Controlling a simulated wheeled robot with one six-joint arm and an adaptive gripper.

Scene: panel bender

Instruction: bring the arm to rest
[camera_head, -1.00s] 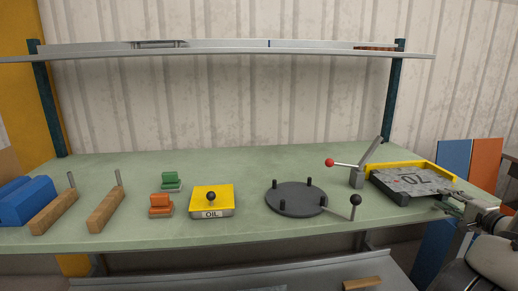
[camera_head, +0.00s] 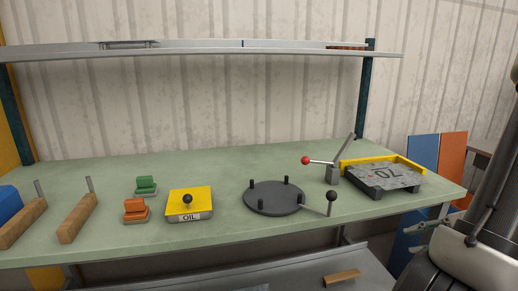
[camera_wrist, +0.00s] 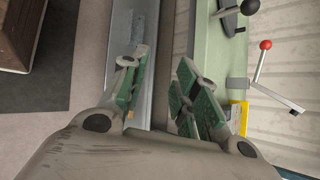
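My gripper (camera_wrist: 157,78) shows in the wrist view with its two green-padded fingers apart and nothing between them. In the head view my gripper (camera_head: 422,240) is at the lower right, beyond the right front corner of the green bench (camera_head: 330,224), and partly cut off by my arm. My arm rises along the right edge of the head view. A grey numbered plate (camera_head: 385,176) lies at the bench's right end inside a yellow angled stop (camera_head: 408,161). A lever with a red knob (camera_head: 306,160) stands left of it.
A dark round disc with pegs (camera_head: 273,198), a black-knobbed lever (camera_head: 331,197), a yellow OIL box (camera_head: 190,203), orange (camera_head: 136,210) and green (camera_head: 146,185) blocks and wooden blocks (camera_head: 78,218) stand on the bench. Blue and orange panels (camera_head: 453,160) lean at right. A shelf (camera_head: 220,50) spans above.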

